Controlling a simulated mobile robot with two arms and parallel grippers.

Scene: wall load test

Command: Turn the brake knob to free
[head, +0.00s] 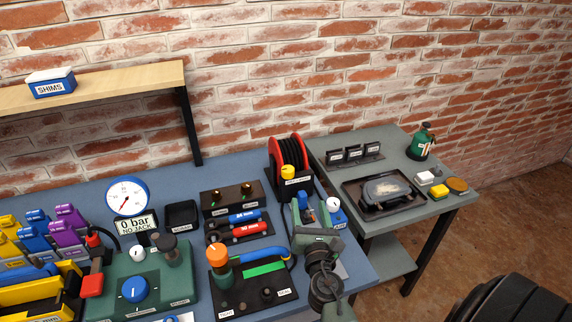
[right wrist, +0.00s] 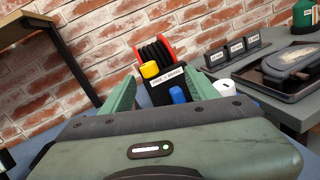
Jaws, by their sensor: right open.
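The yellow brake knob (head: 287,172) sits on the black front of the red hose reel (head: 275,160), above a small white label. In the right wrist view the same knob (right wrist: 150,69) shows beyond my fingers, above a label that seems to read FREE and BRAKE. My right gripper (head: 312,216) is open and empty, in front of the reel and apart from the knob. In the right wrist view its two green fingers (right wrist: 163,88) stand wide apart, with the knob in the gap between them, farther off. My left gripper is not in view.
A blue part (right wrist: 178,94) and a white knob (right wrist: 226,87) of the air unit stand low near my right fingers. A panel with an orange knob (head: 216,253) lies left of my right arm. A grey side table (head: 400,150) with a black tray (head: 350,192) stands right.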

